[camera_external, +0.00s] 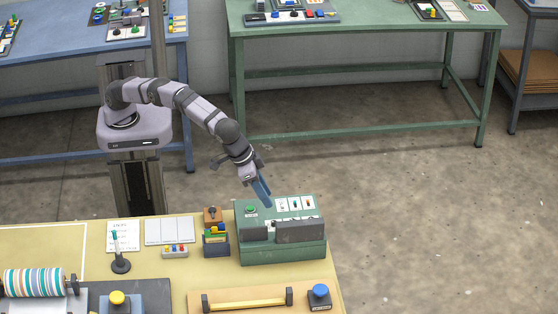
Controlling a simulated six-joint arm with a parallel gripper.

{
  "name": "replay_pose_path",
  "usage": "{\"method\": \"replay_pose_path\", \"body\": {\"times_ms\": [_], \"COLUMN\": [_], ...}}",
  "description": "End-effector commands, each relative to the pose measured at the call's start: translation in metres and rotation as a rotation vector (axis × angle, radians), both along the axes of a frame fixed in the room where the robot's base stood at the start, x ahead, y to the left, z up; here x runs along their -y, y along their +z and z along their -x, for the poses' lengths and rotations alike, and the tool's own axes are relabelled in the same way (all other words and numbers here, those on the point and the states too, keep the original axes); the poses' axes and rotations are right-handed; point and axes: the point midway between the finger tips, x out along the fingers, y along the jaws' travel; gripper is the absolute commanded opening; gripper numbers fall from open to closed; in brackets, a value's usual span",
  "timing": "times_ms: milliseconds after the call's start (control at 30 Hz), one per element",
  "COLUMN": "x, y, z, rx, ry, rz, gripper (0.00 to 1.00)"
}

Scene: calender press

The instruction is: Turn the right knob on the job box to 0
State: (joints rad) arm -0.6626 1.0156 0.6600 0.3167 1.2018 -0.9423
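A green box (282,254), which looks like the job box, stands at the right end of the yellow table. Its sloped top has a green button (251,209) at the left and white cards (294,204) with small dark marks at the right. Dark grey plates cover much of its front edge. I cannot make out the right knob or its setting. My gripper (264,194) has blue fingers pointing down over the back of the box top, between the button and the cards. Contact and finger gap are too small to tell.
Left of the box stand a small orange-topped block (212,215) and a dark holder (215,243). In front are a wooden tray with a yellow bar (247,304) and a blue button (320,291). A thin stand (120,264) is farther left. Open floor lies right of the table.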

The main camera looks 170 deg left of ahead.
Motion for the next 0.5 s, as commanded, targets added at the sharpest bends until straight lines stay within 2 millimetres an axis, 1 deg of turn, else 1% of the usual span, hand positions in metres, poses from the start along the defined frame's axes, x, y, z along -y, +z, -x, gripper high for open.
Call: {"method": "replay_pose_path", "body": {"times_ms": [33, 67, 133, 200, 267, 400, 467, 500], "x": [-0.011, -0.014, -0.013, -0.009, -0.003, 0.014, 0.015, 0.013], "y": [0.025, 0.033, 0.035, 0.029, 0.019, -0.017, -0.024, -0.023], "z": [0.009, 0.017, 0.034, 0.042, 0.044, 0.034, 0.027, 0.022], "rx": [0.016, 0.017, 0.006, 0.011, 0.015, 0.008, 0.01, 0.013], "ry": [0.022, 0.033, 0.057, 0.055, 0.011, -0.213, -0.3, -0.352], "rz": [-0.014, -0.012, 0.017, 0.049, 0.074, 0.104, 0.092, 0.075], "gripper": [0.32, 0.32, 0.32, 0.32, 0.32, 0.32, 0.32, 0.32]}}
